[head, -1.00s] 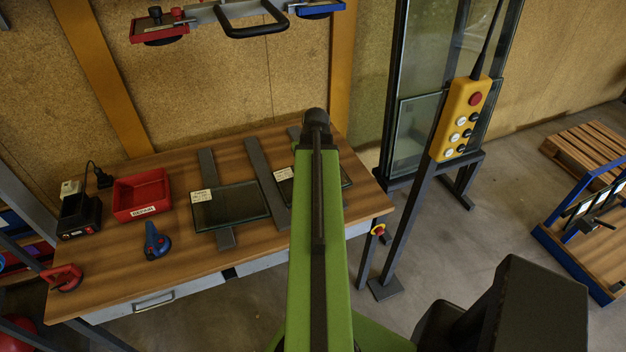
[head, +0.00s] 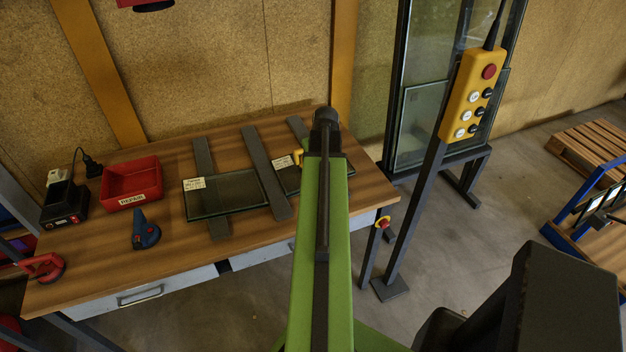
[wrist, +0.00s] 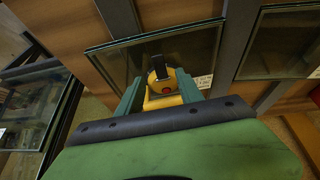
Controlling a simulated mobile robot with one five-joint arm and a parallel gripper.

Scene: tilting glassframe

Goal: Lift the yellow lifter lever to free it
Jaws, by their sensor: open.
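The yellow lifter (wrist: 163,99) is in the wrist view, in front of a glass pane (wrist: 205,44). A red round spot and a dark strip-like lever part (wrist: 161,67) show on it. My gripper (wrist: 159,79) is open, with one teal jaw on each side of the yellow lifter. I cannot tell whether the jaws touch it. In the head view, only a small yellow piece of the lifter (head: 298,158) shows beside my green arm, over the right glass pane (head: 288,180). My arm hides the rest of it and my gripper there.
The wooden bench (head: 100,262) also holds a left glass pane (head: 228,193), a red bin (head: 132,181), a blue lifter (head: 145,229) and a red lifter (head: 42,268).

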